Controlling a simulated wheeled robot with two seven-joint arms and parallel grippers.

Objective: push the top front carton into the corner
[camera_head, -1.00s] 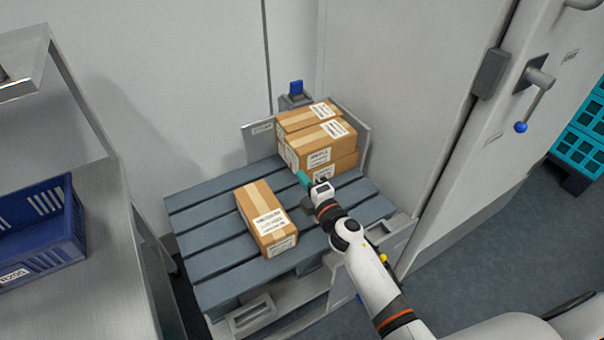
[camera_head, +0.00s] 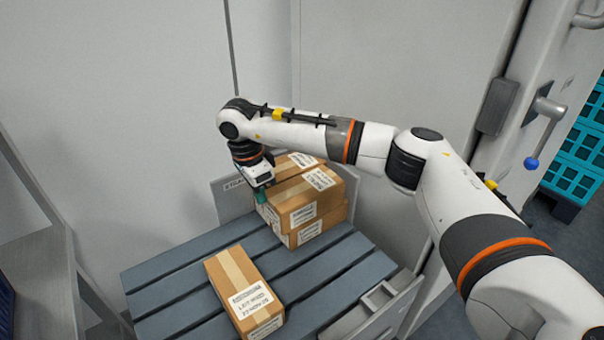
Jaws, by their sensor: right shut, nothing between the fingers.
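The top front carton (camera_head: 308,193), brown with pale tape and white labels, sits on a lower carton (camera_head: 322,229) in the stack at the back of the blue-grey slatted pallet (camera_head: 185,268). Another carton (camera_head: 297,160) shows behind it, partly hidden by my arm. A grey upright panel (camera_head: 233,198) stands at the left of the stack; the corner itself is hidden. My right gripper (camera_head: 261,198), with teal fingertips, is shut and empty, pointing down at the left side of the top front carton. I cannot tell whether it touches. My left gripper is out of view.
A single carton (camera_head: 244,292) lies apart at the pallet's front. Bare slats lie between it and the stack. A grey metal table (camera_head: 50,270) stands at the left. Walls close in behind, and a door handle (camera_head: 545,120) juts out at the right.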

